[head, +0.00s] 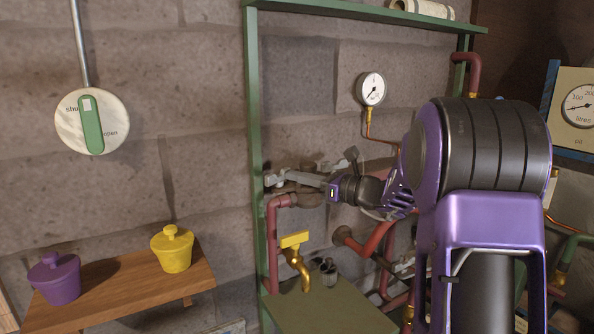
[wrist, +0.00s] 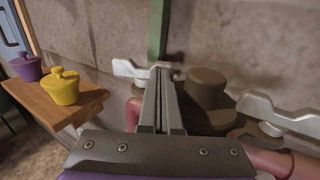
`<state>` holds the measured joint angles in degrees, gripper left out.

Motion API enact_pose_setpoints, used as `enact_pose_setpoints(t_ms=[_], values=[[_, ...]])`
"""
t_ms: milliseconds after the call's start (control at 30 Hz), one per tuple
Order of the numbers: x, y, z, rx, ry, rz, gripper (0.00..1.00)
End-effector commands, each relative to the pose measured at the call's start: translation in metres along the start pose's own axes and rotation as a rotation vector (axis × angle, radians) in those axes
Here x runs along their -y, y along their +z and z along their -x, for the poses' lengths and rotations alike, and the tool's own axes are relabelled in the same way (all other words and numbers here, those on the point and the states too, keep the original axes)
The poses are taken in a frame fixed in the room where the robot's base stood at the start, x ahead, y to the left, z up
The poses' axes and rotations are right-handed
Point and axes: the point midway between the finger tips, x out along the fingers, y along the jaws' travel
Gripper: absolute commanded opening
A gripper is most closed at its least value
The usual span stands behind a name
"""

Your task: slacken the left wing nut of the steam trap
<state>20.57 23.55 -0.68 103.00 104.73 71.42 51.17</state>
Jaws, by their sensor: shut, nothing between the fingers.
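The steam trap is a dark brown body with a round raised cap (wrist: 207,88) in the wrist view. Its left wing nut (wrist: 130,71) is pale metal with flat wings, and also shows in the head view (head: 273,180). The right wing nut (wrist: 280,116) is similar, at the right of the wrist view. My gripper (wrist: 164,72) is shut with nothing between its fingers. Its fingertips overlap the right part of the left wing nut in the wrist view; I cannot tell whether they touch it. In the head view my gripper (head: 292,176) reaches left across the trap, partly hiding it.
A green frame post (head: 254,150) stands close beside the left wing nut. Red pipes (head: 272,240) and a yellow-handled tap (head: 295,241) are below. A pressure gauge (head: 371,89) is above. A wooden shelf (head: 125,290) with purple and yellow pots is at left.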

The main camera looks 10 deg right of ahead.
Motion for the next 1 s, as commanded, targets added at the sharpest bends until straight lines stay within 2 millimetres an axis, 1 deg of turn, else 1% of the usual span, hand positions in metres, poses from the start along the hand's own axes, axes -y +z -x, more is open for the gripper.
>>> enact_pose_setpoints(t_ms=[100, 467, 1000], values=[[0.0038, 0.0015, -0.0019, 0.001, 0.070, 0.000, 0.00], [0.0063, 0.0004, -0.0058, 0.001, 0.064, 0.002, 0.00], [0.0069, 0.0001, -0.0057, 0.000, 0.062, 0.001, 0.00]])
